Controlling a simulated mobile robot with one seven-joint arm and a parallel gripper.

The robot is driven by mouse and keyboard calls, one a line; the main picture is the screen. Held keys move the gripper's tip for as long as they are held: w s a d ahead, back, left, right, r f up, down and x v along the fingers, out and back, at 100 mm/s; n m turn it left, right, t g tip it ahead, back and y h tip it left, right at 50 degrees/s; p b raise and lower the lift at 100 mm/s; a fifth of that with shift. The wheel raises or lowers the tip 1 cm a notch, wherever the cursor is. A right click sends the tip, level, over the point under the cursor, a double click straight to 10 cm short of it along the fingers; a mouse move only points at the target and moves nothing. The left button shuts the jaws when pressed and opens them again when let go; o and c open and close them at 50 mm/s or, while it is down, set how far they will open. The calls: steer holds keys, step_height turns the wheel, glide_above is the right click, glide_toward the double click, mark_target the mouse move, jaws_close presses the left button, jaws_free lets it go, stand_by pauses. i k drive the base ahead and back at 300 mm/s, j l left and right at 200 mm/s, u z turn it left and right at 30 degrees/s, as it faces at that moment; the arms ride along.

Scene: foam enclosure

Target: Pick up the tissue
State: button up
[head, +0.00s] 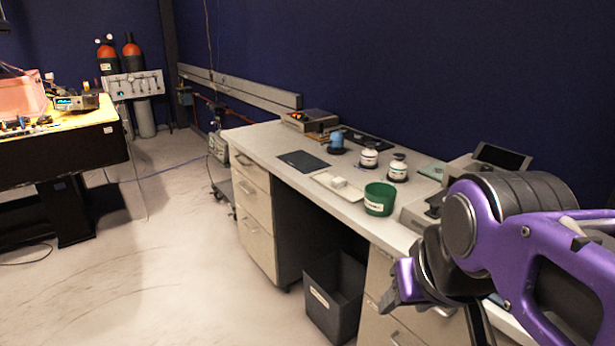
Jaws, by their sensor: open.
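I cannot make out a tissue for certain. My gripper (402,284) is at the lower right, in front of the bench drawers and below the bench top. It is open, with nothing seen in it, and is well apart from the white item. My purple arm hides part of the bench's right end.
The floor to the left is mostly clear.

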mark_target(337, 183)
steer(key=i+j+z, duration=0.2)
steer(key=j, duration=0.2)
steer(key=j+z, duration=0.2)
steer(key=j, duration=0.2)
steer(key=i+j+z, duration=0.45)
steer(key=j, duration=0.3)
steer(key=i+j+z, duration=0.25)
steer(key=j+z, duration=0.2)
steer(key=j, duration=0.25)
steer(key=i+j+z, duration=0.2)
steer(key=j, duration=0.2)
steer(key=i+j+z, duration=0.2)
steer(key=j, duration=0.2)
steer(key=k+l, duration=0.05)
